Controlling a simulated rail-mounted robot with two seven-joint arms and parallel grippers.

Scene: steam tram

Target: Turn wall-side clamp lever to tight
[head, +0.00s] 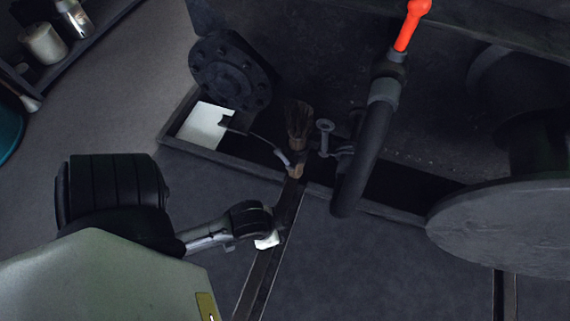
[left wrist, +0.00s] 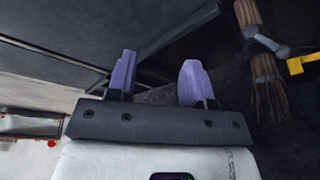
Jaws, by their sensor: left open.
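I cannot say for certain which part is the wall-side clamp lever. A bright orange-red handle (head: 411,27) rises from the top of a dark curved pipe (head: 371,140) in the head view. A small round-topped metal fitting (head: 325,139) stands to the left of that pipe. My left gripper (left wrist: 157,67) is open, with two purple fingers spread and nothing between them in the left wrist view. In the head view its pale body (head: 267,240) shows low at the end of my arm, left of the pipe and apart from these parts; its fingers are hidden there. My right gripper is not in view.
A brush-like bundle (head: 299,122) with a grey curved piece stands by the trough edge; it also shows in the left wrist view (left wrist: 270,88). A dark bolted flange (head: 231,72) and a white sheet (head: 206,125) lie left. A large round disc (head: 508,229) blocks the right.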

